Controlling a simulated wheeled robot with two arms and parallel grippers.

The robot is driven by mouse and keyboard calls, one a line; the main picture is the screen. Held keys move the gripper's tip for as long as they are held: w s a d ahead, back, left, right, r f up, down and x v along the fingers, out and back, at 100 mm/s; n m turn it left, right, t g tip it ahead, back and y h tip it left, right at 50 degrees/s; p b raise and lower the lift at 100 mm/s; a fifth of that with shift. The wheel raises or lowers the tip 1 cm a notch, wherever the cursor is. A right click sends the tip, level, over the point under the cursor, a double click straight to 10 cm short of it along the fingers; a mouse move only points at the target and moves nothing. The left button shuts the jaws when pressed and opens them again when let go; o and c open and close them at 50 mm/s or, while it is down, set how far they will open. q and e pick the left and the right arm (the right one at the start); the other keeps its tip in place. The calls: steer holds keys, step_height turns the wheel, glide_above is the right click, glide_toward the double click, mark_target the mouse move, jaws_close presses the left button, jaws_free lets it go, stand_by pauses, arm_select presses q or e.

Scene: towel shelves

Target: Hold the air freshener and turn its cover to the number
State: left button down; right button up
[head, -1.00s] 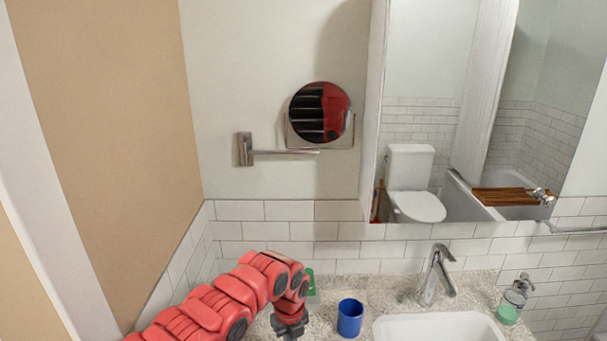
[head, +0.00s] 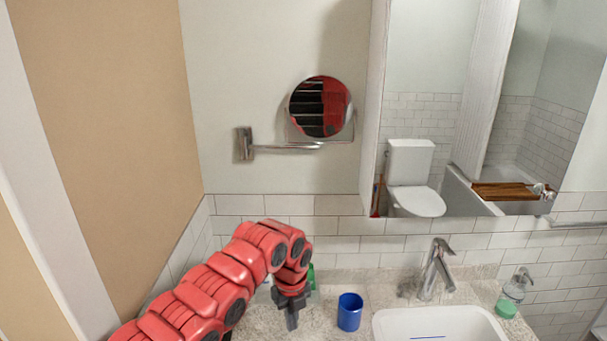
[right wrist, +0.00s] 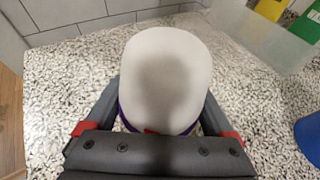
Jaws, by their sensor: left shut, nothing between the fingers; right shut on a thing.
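The air freshener (right wrist: 165,75) has a rounded white cover with a purple band below it, seen from above in the right wrist view. My right gripper (right wrist: 162,92) has a finger on each side of it and is shut on it, over the speckled counter. Its lower part is mostly hidden by the cover and the gripper body. No number can be read on it. In the head view my left gripper (head: 291,316) is shut and empty, pointing down over the counter, left of the blue cup. The air freshener cannot be made out in the head view.
The blue cup (head: 350,312) stands left of the sink (head: 386,326) and tap (head: 436,270). A soap bottle (head: 512,295) is at the right. A clear container (right wrist: 268,38) with green and yellow items is at the back. A round mirror (head: 320,107) hangs above.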

arm_select(q)
step_height(320, 180, down, 6)
steer(key=d, duration=0.1)
steer(key=shift+w+d+f, duration=0.2)
steer(key=shift+w+d, duration=0.1)
steer(key=shift+w, duration=0.15)
steer(key=shift+s+d, duration=0.1)
steer(key=shift+s, duration=0.25)
stand_by(0.9)
